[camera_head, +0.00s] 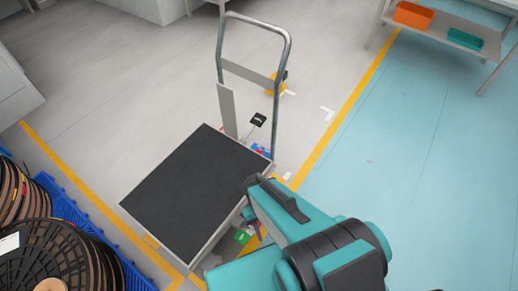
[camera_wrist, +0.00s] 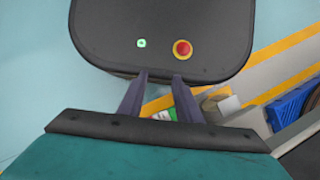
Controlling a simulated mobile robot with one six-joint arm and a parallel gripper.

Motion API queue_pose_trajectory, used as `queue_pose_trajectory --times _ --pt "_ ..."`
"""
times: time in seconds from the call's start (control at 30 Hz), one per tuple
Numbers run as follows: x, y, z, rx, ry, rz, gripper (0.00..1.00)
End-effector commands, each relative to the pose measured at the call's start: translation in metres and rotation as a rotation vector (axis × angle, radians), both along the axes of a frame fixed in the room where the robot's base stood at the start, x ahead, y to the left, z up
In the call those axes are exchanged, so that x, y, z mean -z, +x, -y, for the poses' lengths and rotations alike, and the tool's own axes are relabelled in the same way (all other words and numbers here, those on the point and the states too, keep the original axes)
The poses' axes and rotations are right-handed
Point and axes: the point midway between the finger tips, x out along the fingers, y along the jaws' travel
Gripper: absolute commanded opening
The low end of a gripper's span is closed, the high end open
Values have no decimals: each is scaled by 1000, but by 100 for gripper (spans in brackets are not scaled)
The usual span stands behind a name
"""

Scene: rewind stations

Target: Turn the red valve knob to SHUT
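I cannot make out the red valve knob in either view. My gripper (camera_wrist: 161,78) shows in the wrist view with its two dark fingers apart and nothing between them. It is over the floor, away from any valve that I can see. In the head view my arm reaches in from the lower right and hides part of the floor beside the cart.
A flat cart (camera_head: 190,190) with a black deck and upright handle (camera_head: 284,90) stands mid-view. Cable spools (camera_head: 45,255) on a blue pallet (camera_head: 65,208) are at lower left. A shelf (camera_head: 455,35) holds orange (camera_head: 413,15) and teal (camera_head: 465,39) bins. The blue floor is clear.

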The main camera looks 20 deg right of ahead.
Motion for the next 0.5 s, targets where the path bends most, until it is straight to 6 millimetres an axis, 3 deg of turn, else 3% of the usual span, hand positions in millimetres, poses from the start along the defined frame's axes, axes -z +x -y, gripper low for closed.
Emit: queue_pose_trajectory --times 0.17,0.27,0.5 --pt "0 0 0 0 0 0 33" --pt "0 1 0 0 0 2 49" --pt "-10 24 0 0 0 39 49"
